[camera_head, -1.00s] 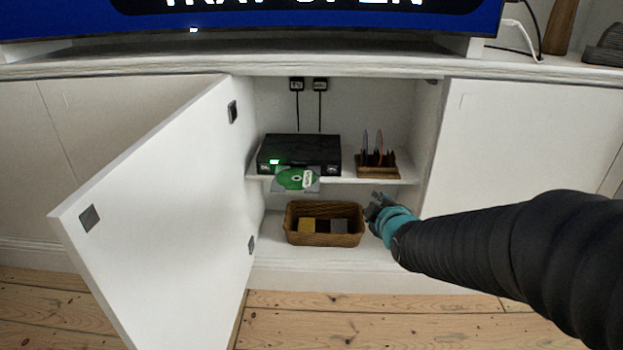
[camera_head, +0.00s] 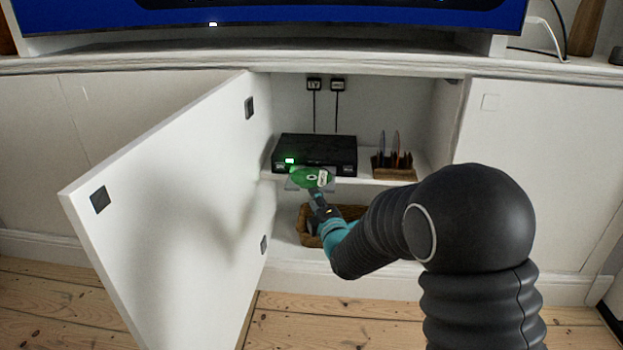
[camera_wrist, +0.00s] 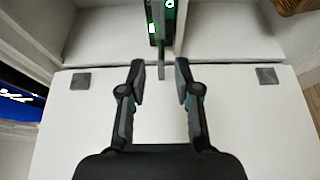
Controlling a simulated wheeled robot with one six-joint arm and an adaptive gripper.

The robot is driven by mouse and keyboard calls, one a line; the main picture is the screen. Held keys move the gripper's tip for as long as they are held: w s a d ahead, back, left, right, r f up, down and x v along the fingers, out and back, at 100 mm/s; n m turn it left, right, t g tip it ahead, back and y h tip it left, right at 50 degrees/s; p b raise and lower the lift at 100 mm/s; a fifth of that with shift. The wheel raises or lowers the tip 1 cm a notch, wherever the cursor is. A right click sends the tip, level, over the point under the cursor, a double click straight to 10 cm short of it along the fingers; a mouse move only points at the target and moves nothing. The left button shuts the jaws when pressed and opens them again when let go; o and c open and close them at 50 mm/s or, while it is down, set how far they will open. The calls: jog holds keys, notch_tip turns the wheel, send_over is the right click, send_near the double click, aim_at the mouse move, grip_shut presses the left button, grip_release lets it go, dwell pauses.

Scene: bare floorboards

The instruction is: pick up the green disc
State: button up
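In the head view the green disc (camera_head: 305,178) with a white label lies on the extended tray (camera_head: 326,185) of the black player (camera_head: 318,152) on the cabinet shelf. My gripper (camera_head: 319,198) is just in front of and below the disc, overlapping its near edge from this angle. In the wrist view my gripper (camera_wrist: 160,80) is open, its fingers apart with nothing between them. A thin grey edge, apparently the tray (camera_wrist: 161,70) seen side-on, points in between the fingertips from the player (camera_wrist: 157,25). I cannot clearly make out the disc there.
The white cabinet door (camera_head: 180,215) stands open at the left. A wooden rack (camera_head: 394,170) with upright discs stands right of the player. A wicker basket (camera_head: 304,236) sits below the shelf, partly hidden by my arm. The screen (camera_head: 280,18) is above.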

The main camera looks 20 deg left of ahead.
aim_at(308, 186)
jog(key=shift+x, duration=3.65)
jog(key=shift+d, duration=0.2)
grip_shut()
